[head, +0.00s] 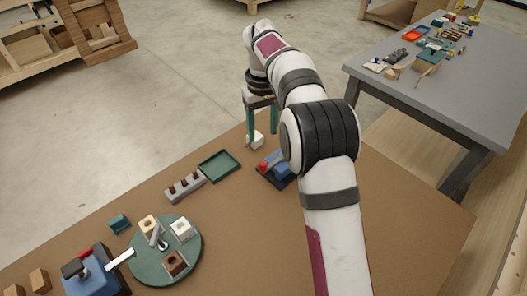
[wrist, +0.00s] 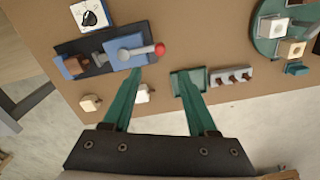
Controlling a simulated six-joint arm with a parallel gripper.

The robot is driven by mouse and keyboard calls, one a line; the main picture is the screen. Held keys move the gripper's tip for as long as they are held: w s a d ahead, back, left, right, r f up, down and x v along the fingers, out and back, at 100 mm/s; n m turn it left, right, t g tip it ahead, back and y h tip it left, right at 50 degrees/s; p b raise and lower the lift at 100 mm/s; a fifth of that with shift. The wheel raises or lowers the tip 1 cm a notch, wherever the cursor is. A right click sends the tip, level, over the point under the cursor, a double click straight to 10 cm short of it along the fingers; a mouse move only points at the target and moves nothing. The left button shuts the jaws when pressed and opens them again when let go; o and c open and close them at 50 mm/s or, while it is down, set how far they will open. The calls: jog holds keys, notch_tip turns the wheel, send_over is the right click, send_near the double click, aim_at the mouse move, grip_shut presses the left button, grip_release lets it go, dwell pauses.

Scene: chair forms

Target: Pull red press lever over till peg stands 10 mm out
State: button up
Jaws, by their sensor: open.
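A blue press (wrist: 130,50) on a black base lies left of the upper middle in the wrist view. Its grey lever ends in a red ball (wrist: 160,48). In the head view the red ball (head: 263,165) and part of the press (head: 277,179) show beside my arm, which hides the rest. A grey rounded part (wrist: 98,58) lies at the body's left; I cannot tell whether it is the peg. My gripper (wrist: 159,72) is open, with green fingers spread and nothing held. Its fingertips lie just below the press and red ball in the wrist view, apart from the ball.
A pale block (wrist: 142,94) shows beside the left finger. A green tray (head: 219,165) and a grey rack (head: 185,186) stand left of the press. Farther left are a round green plate (head: 194,246) with blocks and another blue device (head: 92,280) with red and black parts.

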aim_at(263, 163)
notch_tip(263, 163, down, 14)
jog(key=shift+r, duration=0.2)
grip_shut()
jog(key=shift+r, duration=0.1)
dwell(1.2)
